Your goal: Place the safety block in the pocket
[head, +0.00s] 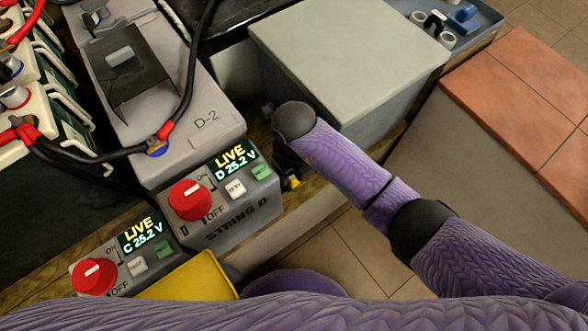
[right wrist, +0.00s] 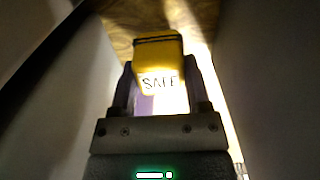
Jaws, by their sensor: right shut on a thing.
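The safety block (right wrist: 160,55) is yellow with a dark band near its top and the word SAFE on its face. It sits between the two fingers of my right gripper (right wrist: 158,82), which is shut on it. In the head view only a small yellow part of the block (head: 293,182) shows beside my right gripper (head: 284,168); the wrist hides most of it. That gripper points down into the gap between the STRING D unit and the large grey box. I cannot make out the pocket in either view. My left gripper is not in view.
The STRING D unit (head: 240,215) has a red knob (head: 190,199) and a LIVE display, left of my gripper. The grey box (head: 345,50) stands behind and right. In the right wrist view, walls (right wrist: 265,80) rise close on both sides. A yellow piece (head: 195,280) lies front left.

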